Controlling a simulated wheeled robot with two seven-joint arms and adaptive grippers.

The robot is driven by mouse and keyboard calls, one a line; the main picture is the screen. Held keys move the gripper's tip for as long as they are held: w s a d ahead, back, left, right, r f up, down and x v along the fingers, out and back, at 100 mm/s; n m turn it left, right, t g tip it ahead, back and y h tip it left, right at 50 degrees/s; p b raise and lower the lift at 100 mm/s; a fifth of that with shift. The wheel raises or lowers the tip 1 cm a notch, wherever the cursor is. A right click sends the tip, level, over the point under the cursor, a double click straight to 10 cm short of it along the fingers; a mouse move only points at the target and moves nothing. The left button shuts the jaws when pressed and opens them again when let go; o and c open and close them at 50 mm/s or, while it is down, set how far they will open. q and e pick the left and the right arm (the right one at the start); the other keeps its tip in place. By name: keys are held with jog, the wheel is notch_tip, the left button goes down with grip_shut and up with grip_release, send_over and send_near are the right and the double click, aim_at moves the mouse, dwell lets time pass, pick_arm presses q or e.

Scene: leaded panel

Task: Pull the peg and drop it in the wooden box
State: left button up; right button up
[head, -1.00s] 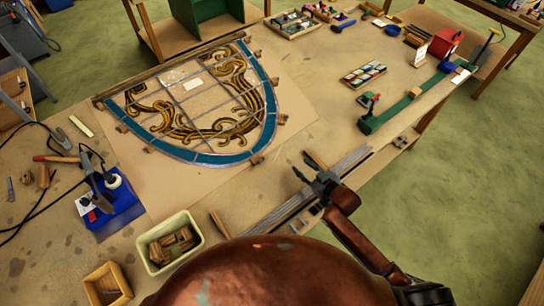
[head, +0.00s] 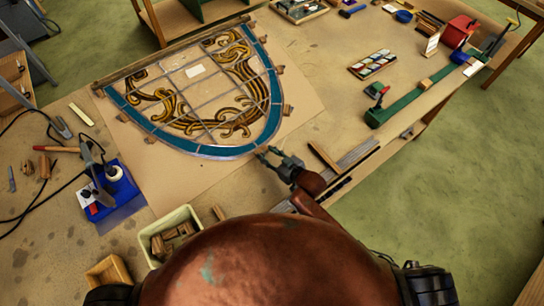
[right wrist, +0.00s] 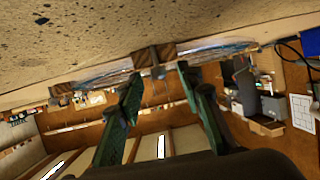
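The leaded panel (head: 200,152), blue-rimmed with gold scrolls, lies flat on the table with small wooden pegs around its edge. My right gripper (head: 264,155) is at the panel's lower right edge, fingers apart. In the right wrist view, a brown wooden peg (right wrist: 154,55) stands just beyond the open, empty fingers (right wrist: 160,76), roughly in line with the gap. In the head view the gripper covers that peg. Another peg (head: 288,110) sits at the panel's right edge. My left gripper is out of view.
A cream tub (head: 187,212) of wood pieces stands beside the box. A soldering station (head: 122,188) is at the left. A wood strip (head: 323,156) and metal strips lie right of my gripper. A green rail (head: 400,108) runs along the right edge.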

jog(key=shift+w+f, duration=0.1)
jog(key=shift+c, duration=0.6)
grip_shut()
dwell(0.6)
jog(key=shift+r+p, duration=0.4)
jog(key=shift+r+p, duration=1.3)
jog(key=shift+p, duration=0.1)
jog(key=shift+r, duration=0.15)
jog(key=shift+a+r+p, duration=0.25)
jog(key=shift+r+p, duration=1.05)
jog(key=shift+p, duration=0.1)
jog(key=shift+a+r+p, duration=0.25)
jog(key=shift+r+p, duration=1)
jog(key=shift+p, duration=0.1)
